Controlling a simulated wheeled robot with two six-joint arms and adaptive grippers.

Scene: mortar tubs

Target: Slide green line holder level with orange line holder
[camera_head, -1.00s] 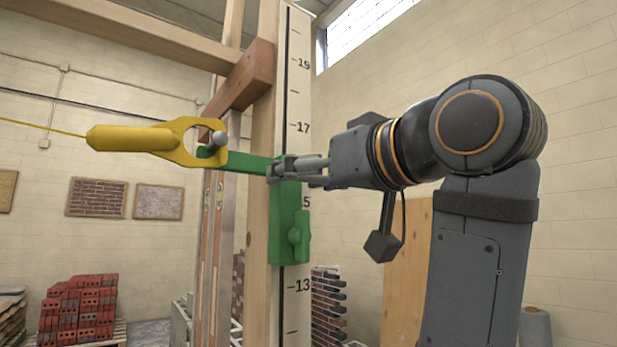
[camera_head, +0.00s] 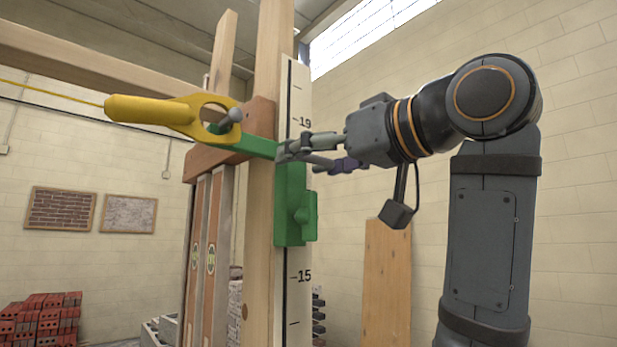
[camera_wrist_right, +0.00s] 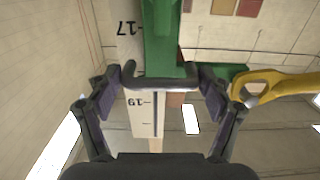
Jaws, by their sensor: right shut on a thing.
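The green line holder (camera_head: 291,205) sits on the numbered face of an upright wooden post, its body between the 15 mark and the 19 mark. Its green arm reaches left to a grey peg, where the eye of a yellow line piece (camera_head: 150,110) hangs. I see no orange line holder. My left gripper is not in view.
The scale board (camera_head: 297,105) runs up the post (camera_head: 263,200). A brown wooden block (camera_head: 210,160) crosses behind the green arm. A yellow line leaves the yellow piece to the left. Red bricks (camera_head: 40,318) are stacked far at lower left. The post's scale is clear above the gripper.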

